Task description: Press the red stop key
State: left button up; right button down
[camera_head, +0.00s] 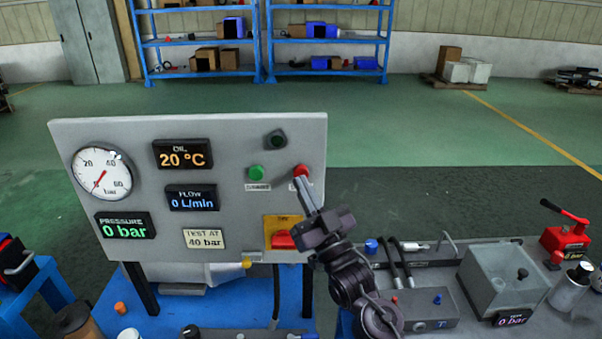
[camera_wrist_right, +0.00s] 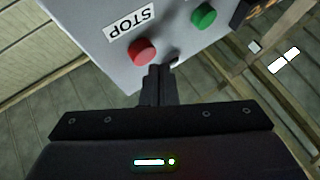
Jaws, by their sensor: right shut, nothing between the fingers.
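The red stop key (camera_head: 301,170) is a round red button at the right of a grey upright panel (camera_head: 225,135). In the right wrist view the red key (camera_wrist_right: 142,50) sits beside a STOP label (camera_wrist_right: 130,21). My right gripper (camera_head: 301,182) is shut and empty, its fingertips just below the red key in the head view. In the wrist view the fingertips (camera_wrist_right: 160,70) are close beside the key; I cannot tell whether they touch it. My left gripper is not in view.
A green button (camera_head: 257,172) is left of the red key. A dark knob (camera_head: 276,140) is above, and a red switch on a yellow plate (camera_head: 283,238) is below. The pressure display (camera_head: 125,226) reads 0 bar. A grey box (camera_head: 503,280) stands on the right bench.

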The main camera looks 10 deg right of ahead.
jog(key=shift+s+a, duration=0.1)
jog(key=shift+s, duration=0.15)
jog(key=shift+s+a+p, duration=0.25)
jog(key=shift+s+p, duration=0.05)
jog(key=shift+s, duration=0.9)
jog(key=shift+s+a+p, duration=0.2)
jog(key=shift+s+p, duration=0.05)
jog(key=shift+s, duration=0.95)
